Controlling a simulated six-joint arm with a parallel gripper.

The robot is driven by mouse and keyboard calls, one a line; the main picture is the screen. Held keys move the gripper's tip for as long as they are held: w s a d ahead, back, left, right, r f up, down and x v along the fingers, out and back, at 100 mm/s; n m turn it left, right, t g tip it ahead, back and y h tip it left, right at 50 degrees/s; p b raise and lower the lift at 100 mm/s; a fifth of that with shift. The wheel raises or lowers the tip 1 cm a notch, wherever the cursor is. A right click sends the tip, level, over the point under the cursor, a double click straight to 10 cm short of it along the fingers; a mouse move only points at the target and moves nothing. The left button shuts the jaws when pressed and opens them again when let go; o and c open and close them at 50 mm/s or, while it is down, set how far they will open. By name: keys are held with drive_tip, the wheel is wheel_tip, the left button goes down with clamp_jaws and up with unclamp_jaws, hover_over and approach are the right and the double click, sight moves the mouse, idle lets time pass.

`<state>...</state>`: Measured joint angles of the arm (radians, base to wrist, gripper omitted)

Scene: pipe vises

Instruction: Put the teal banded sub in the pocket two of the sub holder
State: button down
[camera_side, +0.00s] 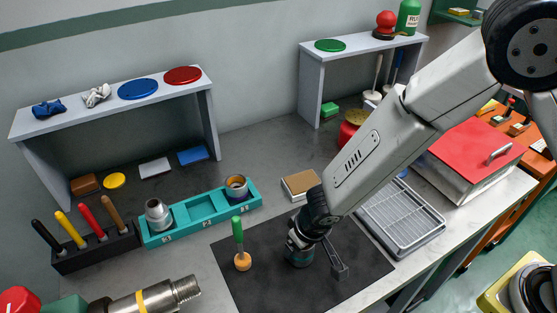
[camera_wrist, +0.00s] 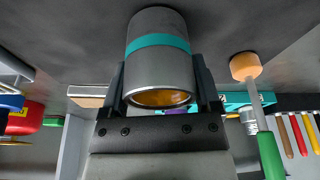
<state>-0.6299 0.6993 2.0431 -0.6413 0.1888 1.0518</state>
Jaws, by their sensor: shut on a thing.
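The teal banded sub (camera_wrist: 158,72) is a grey metal cylinder with a teal ring and an amber-coloured bore. My gripper (camera_wrist: 160,85) is shut on it, with one finger on each side. In the side view the sub (camera_side: 299,254) is at my gripper (camera_side: 301,240), low over the black mat; I cannot tell whether it touches the mat. The teal sub holder (camera_side: 180,238) is to the left. Its left pocket holds a silver sub (camera_side: 158,214), its middle pocket (camera_side: 201,209) looks empty, and its right pocket holds a sub with an amber bore (camera_side: 236,187).
A rack of coloured-handled tools (camera_side: 98,250) is left of the holder. A threaded pipe (camera_side: 160,297) lies in front. A wire tray (camera_side: 402,217) is at right.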

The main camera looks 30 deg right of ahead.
wheel_tip(320, 180, up, 2)
drive_tip(key=s+d+r, duration=0.6)
drive_tip(key=s+r, duration=0.4)
drive_tip(key=s, duration=0.2)
drive_tip(key=shift+s+d+r, duration=0.15)
drive_tip(key=shift+s+r, duration=0.1)
drive_tip(key=shift+r, duration=0.05)
idle(0.4)
idle(0.5)
drive_tip(key=w+a+n, duration=0.2)
drive_tip(key=w+a, duration=0.5)
drive_tip(key=w, duration=0.4)
drive_tip(key=w+a+n+y, duration=0.1)
drive_tip(key=w+a+n, duration=0.1)
drive_tip(key=w+a, duration=0.6)
drive_tip(key=shift+w+a+r+n+g, duration=0.15)
drive_tip(key=shift+w+r+n+g, duration=0.15)
drive_tip(key=shift+w, duration=1.45)
